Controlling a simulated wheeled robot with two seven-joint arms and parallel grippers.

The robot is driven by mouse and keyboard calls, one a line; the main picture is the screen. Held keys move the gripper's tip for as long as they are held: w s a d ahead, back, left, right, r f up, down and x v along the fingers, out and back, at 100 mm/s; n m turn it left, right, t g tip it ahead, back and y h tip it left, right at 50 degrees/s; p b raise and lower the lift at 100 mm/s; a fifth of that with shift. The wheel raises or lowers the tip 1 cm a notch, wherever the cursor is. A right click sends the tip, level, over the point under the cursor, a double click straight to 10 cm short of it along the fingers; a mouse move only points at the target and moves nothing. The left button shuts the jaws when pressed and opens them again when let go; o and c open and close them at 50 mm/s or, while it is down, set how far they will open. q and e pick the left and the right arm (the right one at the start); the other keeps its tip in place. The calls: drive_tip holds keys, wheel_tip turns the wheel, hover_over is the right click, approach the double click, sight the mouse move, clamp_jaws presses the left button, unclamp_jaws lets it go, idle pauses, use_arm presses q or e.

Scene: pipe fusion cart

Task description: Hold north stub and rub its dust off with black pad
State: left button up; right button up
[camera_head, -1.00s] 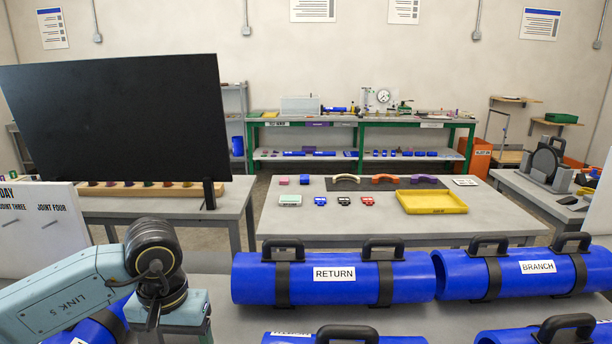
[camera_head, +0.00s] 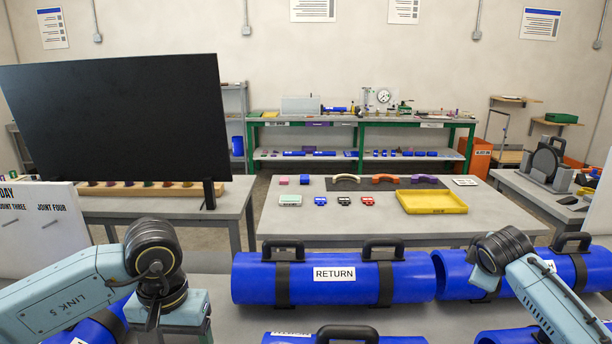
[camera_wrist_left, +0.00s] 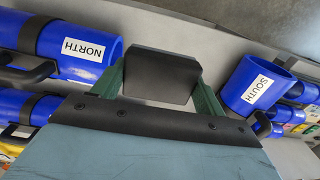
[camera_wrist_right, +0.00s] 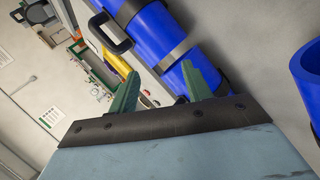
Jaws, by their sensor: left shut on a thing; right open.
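The north stub (camera_wrist_left: 52,49), a blue pipe with a white NORTH label and black handled straps, is at the left of the left wrist view. My left gripper (camera_wrist_left: 160,80) is shut on the black pad (camera_wrist_left: 162,75), a dark block between its fingers, apart from the stub's open end. My right gripper (camera_wrist_right: 157,92) is open and empty, with a strapped blue pipe beyond its fingers. In the head view both arms show but their fingertips do not, and I cannot tell which pipe there is the north stub. Dust is not discernible.
The blue RETURN pipe (camera_head: 333,287) lies across the grey bench, with another blue pipe (camera_head: 452,273) at its right. The south stub (camera_wrist_left: 256,87) is right of the pad. A dark screen (camera_head: 115,120) stands at left. A yellow tray (camera_head: 432,202) is on the table behind.

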drive_tip(key=s+a+r+n+g+y, duration=0.1)
drive_tip(key=s+a+n+g+y, duration=0.15)
drive_tip(key=a, duration=1.45)
drive_tip(key=n+g+y, duration=0.2)
drive_tip(key=n+g, duration=0.1)
drive_tip(key=n, duration=0.2)
hover_over(361, 329)
drive_tip(key=s, duration=0.1)
drive_tip(key=shift+r+m+h, duration=0.2)
drive_tip(key=shift+m+h, duration=0.05)
drive_tip(key=shift+s+f, duration=0.1)
drive_tip(key=shift+f, duration=0.45)
drive_tip(key=shift+x, duration=3.5)
clamp_jaws()
